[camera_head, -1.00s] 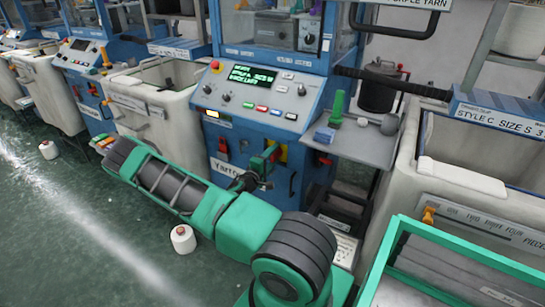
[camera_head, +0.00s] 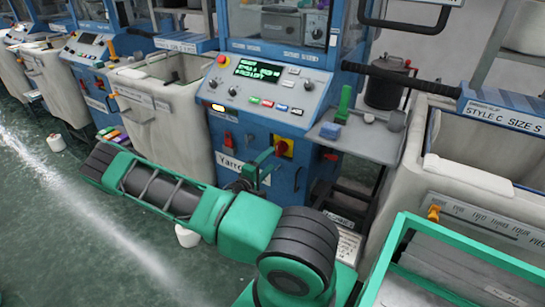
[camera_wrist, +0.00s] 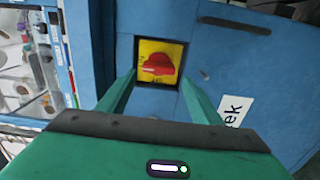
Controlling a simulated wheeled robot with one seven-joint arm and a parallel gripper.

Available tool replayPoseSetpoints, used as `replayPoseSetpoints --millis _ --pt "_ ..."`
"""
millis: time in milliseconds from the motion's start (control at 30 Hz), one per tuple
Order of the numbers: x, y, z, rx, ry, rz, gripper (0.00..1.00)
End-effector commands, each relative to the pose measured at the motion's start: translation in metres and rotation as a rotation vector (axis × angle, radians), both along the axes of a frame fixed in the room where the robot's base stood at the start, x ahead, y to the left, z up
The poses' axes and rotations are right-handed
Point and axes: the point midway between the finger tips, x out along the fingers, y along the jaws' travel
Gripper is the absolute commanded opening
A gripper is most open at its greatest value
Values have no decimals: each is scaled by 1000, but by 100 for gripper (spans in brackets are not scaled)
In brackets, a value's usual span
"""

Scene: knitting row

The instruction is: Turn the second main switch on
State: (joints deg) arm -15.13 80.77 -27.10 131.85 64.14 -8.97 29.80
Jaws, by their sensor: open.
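A red rotary switch knob (camera_head: 283,147) on a yellow plate is set in the lower blue front of the middle machine (camera_head: 262,122). In the wrist view the red knob (camera_wrist: 157,66) lies roughly level on its yellow plate (camera_wrist: 150,50). My gripper (camera_head: 266,162) is in front of it at the lower left in the head view. In the wrist view my gripper (camera_wrist: 158,82) is open, one green finger on each side of the plate. No contact with the knob shows. Markings on the plate are too small to read.
Above is a sloped control panel (camera_head: 262,85) with a lit display and buttons. A grey shelf (camera_head: 355,142) juts out at right. Fabric bins stand left (camera_head: 160,110) and right (camera_head: 480,170). A green-framed cart (camera_head: 455,258) is near front right. Floor at left is mostly clear.

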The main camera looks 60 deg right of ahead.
Motion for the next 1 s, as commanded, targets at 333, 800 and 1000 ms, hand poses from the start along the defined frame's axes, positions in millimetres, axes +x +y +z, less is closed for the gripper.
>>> replayPoseSetpoints --millis 333,800,1000 --pt "-2 29 0 0 -1 1 59" --pt "-2 29 0 0 -1 0 59" --pt "-4 28 2 7 -9 -15 59"
